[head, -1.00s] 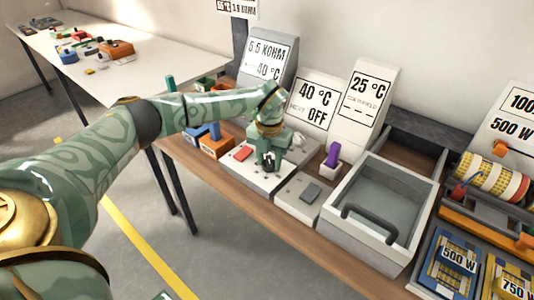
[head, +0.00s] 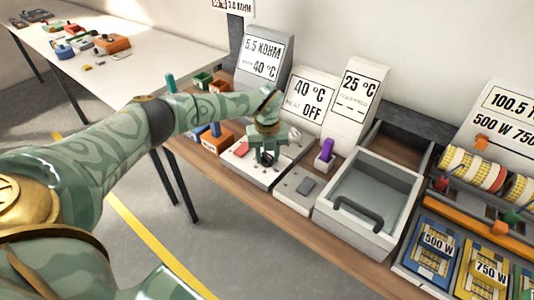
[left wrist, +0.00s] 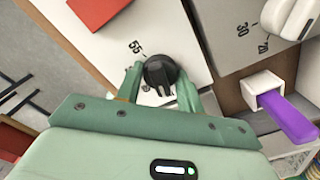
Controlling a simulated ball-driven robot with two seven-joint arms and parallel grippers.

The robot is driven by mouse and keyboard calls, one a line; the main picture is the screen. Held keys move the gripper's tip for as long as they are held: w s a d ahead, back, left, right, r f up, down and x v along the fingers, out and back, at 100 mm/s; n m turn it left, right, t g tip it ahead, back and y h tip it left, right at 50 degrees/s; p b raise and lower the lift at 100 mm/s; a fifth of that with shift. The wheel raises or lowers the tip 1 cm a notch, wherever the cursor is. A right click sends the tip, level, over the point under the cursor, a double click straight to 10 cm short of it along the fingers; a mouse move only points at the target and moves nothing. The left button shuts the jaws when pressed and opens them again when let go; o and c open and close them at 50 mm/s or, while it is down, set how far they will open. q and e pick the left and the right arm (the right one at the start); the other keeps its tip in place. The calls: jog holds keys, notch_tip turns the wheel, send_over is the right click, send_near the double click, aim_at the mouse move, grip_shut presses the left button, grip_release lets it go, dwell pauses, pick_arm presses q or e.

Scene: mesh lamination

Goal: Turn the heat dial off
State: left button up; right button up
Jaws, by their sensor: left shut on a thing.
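The dial (left wrist: 160,72) is a black round knob on a white panel (left wrist: 205,140), with a "55" mark near it in the left wrist view. My left gripper (head: 266,158) comes down from above onto the white unit (head: 240,168); in the left wrist view its fingers (left wrist: 160,85) are closed on both sides of the dial. In the head view the gripper mostly hides the dial. The display (head: 308,100) behind reads "40 °C" and "HEAT OFF". My right gripper is not in view.
A purple lever (head: 326,150) stands right of the gripper, and a grey-lidded bin (head: 370,195) with a handle lies further right. A red block (head: 240,149) is on the unit's left. Another display (head: 358,95) reads "25 °C".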

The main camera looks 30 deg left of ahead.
aim_at(267, 155)
pick_arm(q)
jog(key=shift+w+r, duration=0.1)
jog(key=o, duration=1)
notch_tip(267, 155, up, 16)
jog(key=p, duration=0.3)
jog(key=shift+r, duration=0.1)
